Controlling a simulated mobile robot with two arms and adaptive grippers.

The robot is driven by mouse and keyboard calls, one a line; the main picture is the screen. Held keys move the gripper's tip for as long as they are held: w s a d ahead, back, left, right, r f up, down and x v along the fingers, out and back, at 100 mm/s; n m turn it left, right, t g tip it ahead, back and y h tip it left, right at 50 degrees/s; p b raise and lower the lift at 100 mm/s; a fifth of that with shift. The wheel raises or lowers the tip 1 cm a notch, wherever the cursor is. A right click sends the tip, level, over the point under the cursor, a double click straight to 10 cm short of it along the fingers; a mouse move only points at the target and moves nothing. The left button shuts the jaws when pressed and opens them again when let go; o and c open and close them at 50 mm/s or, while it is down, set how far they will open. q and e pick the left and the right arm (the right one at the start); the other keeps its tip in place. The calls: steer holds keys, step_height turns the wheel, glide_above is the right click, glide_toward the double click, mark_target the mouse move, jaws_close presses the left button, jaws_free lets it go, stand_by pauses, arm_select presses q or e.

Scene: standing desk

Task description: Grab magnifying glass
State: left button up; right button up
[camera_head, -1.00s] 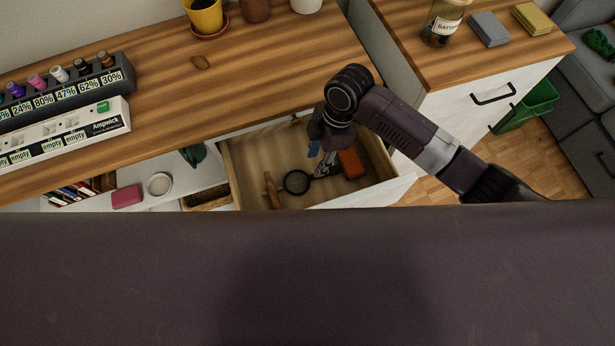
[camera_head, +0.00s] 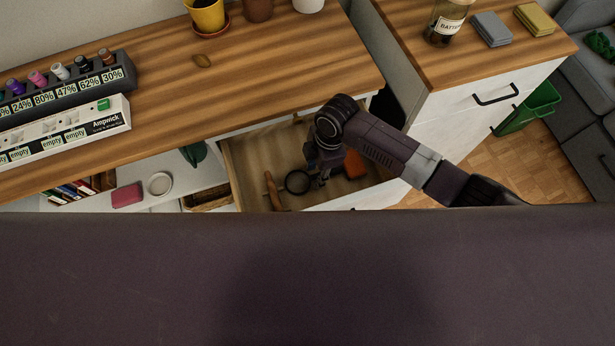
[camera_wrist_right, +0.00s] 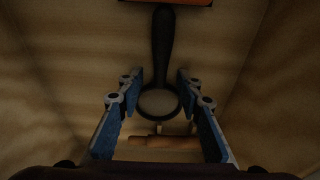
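The magnifying glass (camera_head: 297,182) lies in the open drawer, with its round dark rim in view and its handle partly hidden by my right gripper in the head view. In the right wrist view the dark handle of the magnifying glass (camera_wrist_right: 163,45) points up and its lens lies below, between the lines of my fingers. My right gripper (camera_head: 322,178) is low in the drawer above the handle side. In the wrist view the right gripper (camera_wrist_right: 160,77) is open, with blue-padded fingers apart on either side and nothing held. My left gripper is not in view.
The drawer (camera_head: 243,165) also holds a wooden-handled tool (camera_head: 272,190) left of the lens and an orange-brown block (camera_head: 354,164) at right. The drawer walls are close around my gripper. The wooden desktop (camera_head: 240,90) overhangs the drawer's back.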

steer(key=shift+c, duration=0.5)
jaws_close()
steer(key=shift+r, duration=0.15)
